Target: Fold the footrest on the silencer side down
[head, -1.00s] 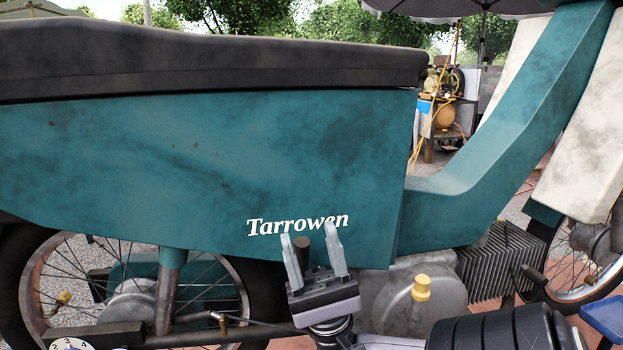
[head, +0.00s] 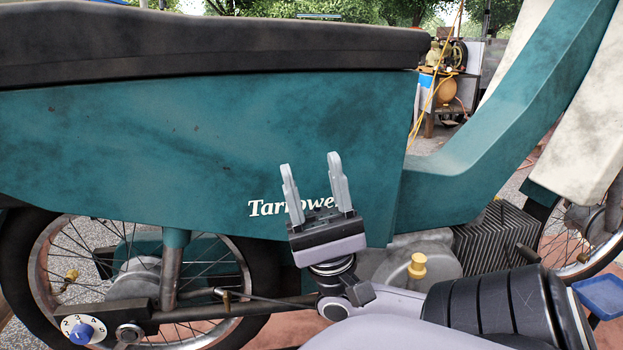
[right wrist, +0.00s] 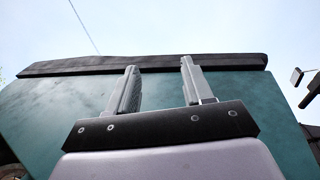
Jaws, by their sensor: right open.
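The teal moped (head: 200,150) with the Tarrowen lettering fills the head view, side-on. My right gripper (head: 312,175) is open and empty, fingers pointing up, in front of the lower body panel and covering part of the lettering. In the right wrist view, the open fingers (right wrist: 160,85) point up toward the panel (right wrist: 85,95) and the dark seat edge (right wrist: 235,63), with nothing between them. I cannot make out the footrest; the area behind my right gripper and forearm is hidden. I cannot identify the silencer either. My left gripper is not in view.
The engine with a yellow cap (head: 417,265) and the finned block (head: 495,240) lie right of my gripper. A dark peg (head: 528,257) sticks out there. The spoked rear wheel (head: 60,275) and a dial with a blue knob (head: 80,331) are at lower left.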

